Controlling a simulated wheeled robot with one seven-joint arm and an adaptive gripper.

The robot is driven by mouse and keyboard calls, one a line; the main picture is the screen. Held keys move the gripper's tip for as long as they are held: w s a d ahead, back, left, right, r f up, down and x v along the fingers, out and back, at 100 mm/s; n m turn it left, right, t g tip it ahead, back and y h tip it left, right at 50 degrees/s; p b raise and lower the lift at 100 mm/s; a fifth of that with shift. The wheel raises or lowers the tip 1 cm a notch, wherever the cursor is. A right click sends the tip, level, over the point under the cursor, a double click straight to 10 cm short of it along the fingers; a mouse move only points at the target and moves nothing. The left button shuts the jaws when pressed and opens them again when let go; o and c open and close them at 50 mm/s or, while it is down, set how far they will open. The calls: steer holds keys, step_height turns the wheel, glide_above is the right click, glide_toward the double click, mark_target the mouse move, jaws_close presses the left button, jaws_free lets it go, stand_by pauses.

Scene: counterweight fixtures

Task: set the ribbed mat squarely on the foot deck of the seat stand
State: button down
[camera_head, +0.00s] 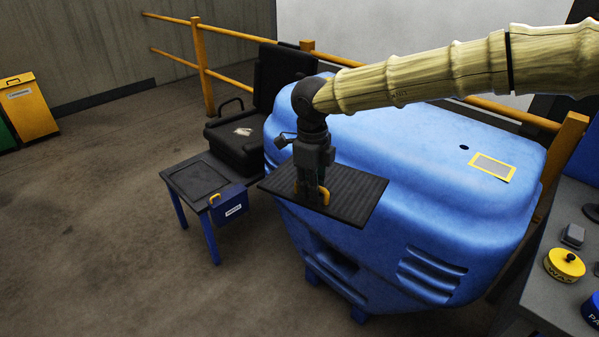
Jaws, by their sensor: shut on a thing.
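The ribbed mat (355,194) is a flat black rectangle with fine ribs and a yellow handle on top. My gripper (312,198) is shut on that yellow handle. It holds the mat roughly level, up in the air in front of the blue housing. The seat stand has a black seat (240,143) and a low foot deck (196,177) on blue legs. The foot deck is bare, with a marked rectangle on its top. The mat is to the right of the deck in the picture, apart from it and turned relative to it.
A blue box (229,205) with a yellow handle hangs at the deck's front right. The large blue housing (420,160) fills the middle. Yellow rails (200,60) run behind the seat. A grey bench (555,285) with a yellow tin (565,265) stands right.

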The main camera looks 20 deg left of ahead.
steer(key=s+d+f+n, duration=0.2)
steer(key=d+f+n, duration=0.4)
steer(key=d+f, duration=0.6)
steer(key=s+d+f+n, duration=0.3)
steer(key=d+f+n, duration=0.4)
steer(key=d+f, duration=0.6)
steer(key=s+d+f+n, duration=0.3)
steer(key=d+f+n, duration=0.3)
steer(key=d+f, duration=0.7)
step_height(320, 180, down, 3)
steer(key=shift+d+n, duration=0.2)
steer(key=shift+n, duration=0.2)
